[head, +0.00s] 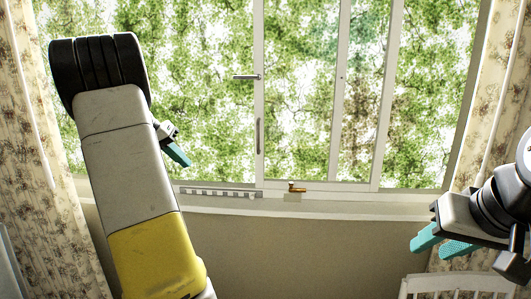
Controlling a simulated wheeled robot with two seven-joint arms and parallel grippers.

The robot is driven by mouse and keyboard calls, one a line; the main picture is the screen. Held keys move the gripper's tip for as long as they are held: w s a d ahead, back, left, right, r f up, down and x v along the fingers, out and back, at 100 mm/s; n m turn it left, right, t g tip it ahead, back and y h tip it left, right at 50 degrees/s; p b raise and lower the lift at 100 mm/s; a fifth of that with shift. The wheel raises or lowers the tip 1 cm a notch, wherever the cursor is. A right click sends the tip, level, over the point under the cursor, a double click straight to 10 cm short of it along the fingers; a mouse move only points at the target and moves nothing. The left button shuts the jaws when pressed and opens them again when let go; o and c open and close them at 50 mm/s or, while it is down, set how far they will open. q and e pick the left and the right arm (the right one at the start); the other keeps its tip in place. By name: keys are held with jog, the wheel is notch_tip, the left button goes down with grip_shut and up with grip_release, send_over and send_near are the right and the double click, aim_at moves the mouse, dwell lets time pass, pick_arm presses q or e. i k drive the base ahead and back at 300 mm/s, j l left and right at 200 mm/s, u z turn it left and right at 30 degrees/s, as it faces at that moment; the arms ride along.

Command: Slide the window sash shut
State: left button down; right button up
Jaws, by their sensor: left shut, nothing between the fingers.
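The window (258,40) fills the upper middle, with white uprights and green foliage behind the glass. One white upright (259,165) left of centre carries a grey lever handle (247,77) and a long vertical pull (258,135). Two more uprights stand to its right; I cannot tell exactly which panes form the sliding sash or how wide any opening is. My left gripper (177,150) shows partly from behind my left arm, teal fingers together, left of the pull and apart from it. My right gripper (440,243) is open and empty at the lower right, below the sill.
The white sill (350,207) runs below the window. A small orange-brown latch-like piece (297,187) and a pale slotted strip (220,193) lie along the bottom rail. Floral curtains (35,150) hang at both sides. A white slatted rail (455,284) stands at the lower right.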

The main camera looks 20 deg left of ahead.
aim_at(397, 6)
jog(key=i, duration=1)
